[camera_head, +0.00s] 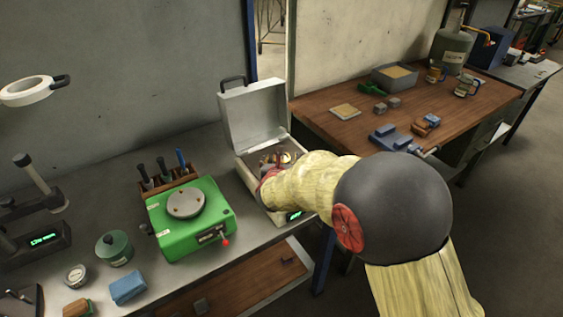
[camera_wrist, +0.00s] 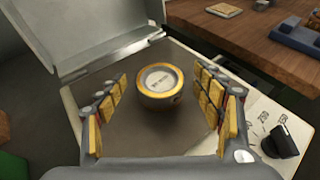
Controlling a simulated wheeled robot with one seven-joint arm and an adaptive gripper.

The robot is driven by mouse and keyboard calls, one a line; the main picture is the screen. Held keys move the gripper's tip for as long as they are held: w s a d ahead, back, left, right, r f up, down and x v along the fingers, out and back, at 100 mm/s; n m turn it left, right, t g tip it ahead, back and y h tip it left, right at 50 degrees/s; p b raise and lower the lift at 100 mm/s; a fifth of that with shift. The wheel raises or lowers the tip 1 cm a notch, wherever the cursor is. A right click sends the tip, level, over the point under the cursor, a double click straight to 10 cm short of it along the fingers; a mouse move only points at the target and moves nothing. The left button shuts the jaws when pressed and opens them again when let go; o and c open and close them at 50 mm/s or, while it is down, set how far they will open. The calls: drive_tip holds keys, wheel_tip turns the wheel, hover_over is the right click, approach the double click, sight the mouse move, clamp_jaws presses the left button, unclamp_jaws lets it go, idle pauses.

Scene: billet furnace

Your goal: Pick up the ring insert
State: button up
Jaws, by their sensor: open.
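The ring insert (camera_wrist: 160,83) is a short round piece with a gold rim and a pale labelled top. My gripper (camera_wrist: 163,105) is open, with yellow-padded fingers to the left and right of the insert and visible gaps on both sides. In the head view the open case (camera_head: 252,115) stands at the right end of the grey bench, and my arm reaches into it. There the insert is mostly hidden by my gripper (camera_head: 275,170).
The case's raised lid (camera_wrist: 95,35) stands behind the insert. A green device (camera_head: 190,222) with a round plate and a tool rack (camera_head: 167,180) are left of the case. A wooden table (camera_head: 350,125) with small boxes and blocks is at the right.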

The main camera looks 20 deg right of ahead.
drive_tip(key=shift+c, duration=0.9)
drive_tip(key=c, duration=1.5)
clamp_jaws()
drive_tip(key=shift+r, duration=0.15)
